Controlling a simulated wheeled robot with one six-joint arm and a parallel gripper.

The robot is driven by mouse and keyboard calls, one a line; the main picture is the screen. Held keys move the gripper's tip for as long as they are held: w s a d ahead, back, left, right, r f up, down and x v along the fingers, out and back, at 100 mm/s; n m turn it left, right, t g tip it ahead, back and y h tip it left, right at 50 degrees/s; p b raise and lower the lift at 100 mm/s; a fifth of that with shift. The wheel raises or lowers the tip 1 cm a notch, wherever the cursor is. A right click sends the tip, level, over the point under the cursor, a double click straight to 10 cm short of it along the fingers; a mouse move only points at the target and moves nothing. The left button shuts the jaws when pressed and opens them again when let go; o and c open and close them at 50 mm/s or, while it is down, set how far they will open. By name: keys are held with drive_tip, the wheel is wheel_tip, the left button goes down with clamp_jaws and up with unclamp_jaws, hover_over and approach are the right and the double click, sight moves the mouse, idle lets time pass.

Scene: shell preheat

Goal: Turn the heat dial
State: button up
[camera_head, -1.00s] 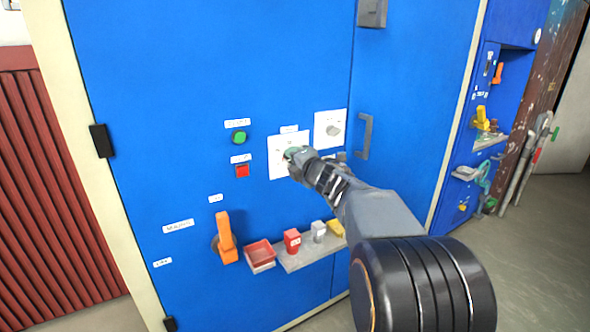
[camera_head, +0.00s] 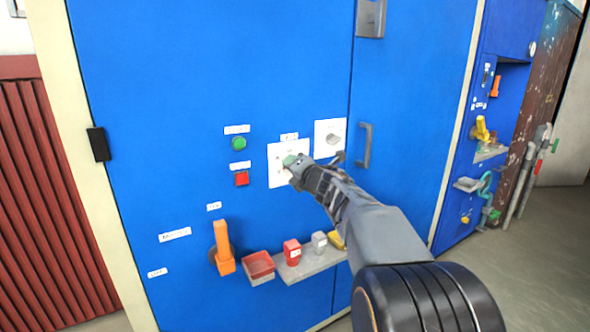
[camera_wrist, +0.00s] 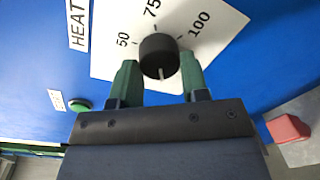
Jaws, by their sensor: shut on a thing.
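The heat dial (camera_wrist: 159,55) is a round black knob with a pale mark on its near side. It sits on a white plate (camera_head: 275,178) printed 50, 75 and 100, on a blue cabinet front, with a HEAT label (camera_wrist: 77,22) beside it. My gripper (camera_wrist: 160,78) has its green fingers on either side of the knob and is shut on it. In the head view my gripper (camera_head: 291,162) is at the plate and hides the knob. In the wrist view the pale mark shows on the side facing the gripper's palm, away from the numbers.
A green button (camera_head: 238,143) and a red button (camera_head: 241,179) are left of the plate. A second dial plate (camera_head: 329,128) and a door handle (camera_head: 364,146) are right. An orange lever (camera_head: 223,247), a red tray (camera_head: 259,266) and a shelf (camera_head: 312,262) are below.

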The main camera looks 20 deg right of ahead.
drive_tip(key=o, duration=0.9)
drive_tip(key=shift+s+d+r+p, duration=0.2)
drive_tip(key=shift+s+p, duration=0.25)
drive_tip(key=shift+s, duration=1.85)
drive_tip(key=shift+s+d+r+p, duration=0.15)
drive_tip(key=shift+s+p, duration=0.25)
drive_tip(key=shift+s, duration=1.85)
drive_tip(key=shift+s+d+r+p, duration=0.15)
drive_tip(key=shift+s+p, duration=0.3)
drive_tip(key=shift+s, duration=1.85)
drive_tip(key=shift+f, duration=0.15)
